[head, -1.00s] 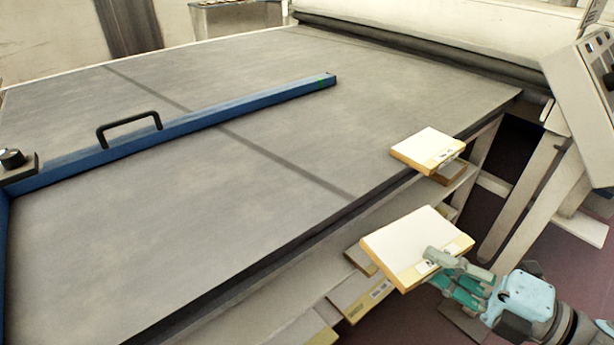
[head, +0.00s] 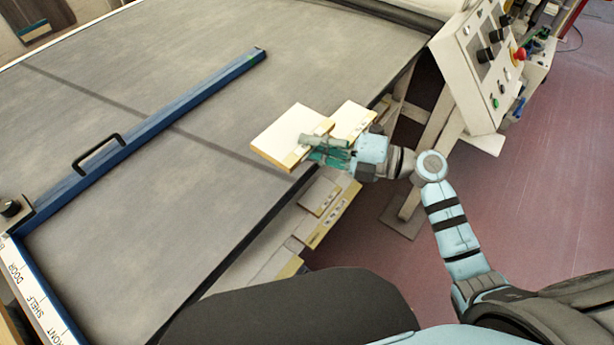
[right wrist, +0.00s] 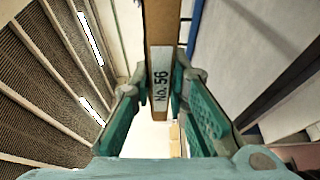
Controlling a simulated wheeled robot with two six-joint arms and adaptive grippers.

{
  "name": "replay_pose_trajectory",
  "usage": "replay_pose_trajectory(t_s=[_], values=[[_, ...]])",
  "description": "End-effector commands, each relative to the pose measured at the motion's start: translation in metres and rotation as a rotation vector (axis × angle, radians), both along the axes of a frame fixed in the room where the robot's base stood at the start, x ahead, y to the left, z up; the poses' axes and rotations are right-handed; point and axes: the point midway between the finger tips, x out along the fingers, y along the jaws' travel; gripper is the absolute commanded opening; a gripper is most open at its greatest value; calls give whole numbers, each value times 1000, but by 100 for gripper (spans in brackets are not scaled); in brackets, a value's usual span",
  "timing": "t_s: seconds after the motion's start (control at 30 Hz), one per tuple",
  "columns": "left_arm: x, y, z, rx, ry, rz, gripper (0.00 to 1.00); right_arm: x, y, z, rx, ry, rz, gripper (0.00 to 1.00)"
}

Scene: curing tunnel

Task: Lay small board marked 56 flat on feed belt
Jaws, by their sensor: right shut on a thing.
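The small board marked 56 (head: 288,133) is a white-topped board with a tan edge. In the right wrist view its edge carries a "No. 56" label (right wrist: 160,78). My right gripper (head: 322,148) is shut on that edge, with one green finger on each side. In the head view the board looks roughly level and appears over the near edge of the grey feed belt (head: 200,215); I cannot tell whether it touches. The far part of the belt is cut off by the frame. My left gripper is not in view.
Another white board (head: 353,117) lies by the belt edge, just behind my gripper. A blue bar (head: 190,107) with a black handle (head: 97,152) crosses the belt. Boards lie on a shelf (head: 322,197) below. A control panel (head: 488,65) stands at right.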

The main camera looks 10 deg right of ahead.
Motion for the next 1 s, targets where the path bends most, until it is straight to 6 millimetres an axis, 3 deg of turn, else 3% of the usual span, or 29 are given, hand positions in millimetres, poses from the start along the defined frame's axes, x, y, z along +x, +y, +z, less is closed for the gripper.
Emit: replay_pose_trajectory(t_s=[0.03,0.2,0.5,0.9,0.93,1.0], values=[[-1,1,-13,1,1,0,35,0,0,-27,4,8,-2,0],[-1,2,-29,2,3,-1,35,0,0,-87,3,3,-2,0],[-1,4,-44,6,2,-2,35,0,-1,-138,3,1,-1,0],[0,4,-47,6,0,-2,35,0,-1,-147,1,-2,-1,0],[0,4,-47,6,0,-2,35,0,-1,-147,1,-2,-1,18],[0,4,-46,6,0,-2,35,0,-1,-146,0,-1,-1,29]])
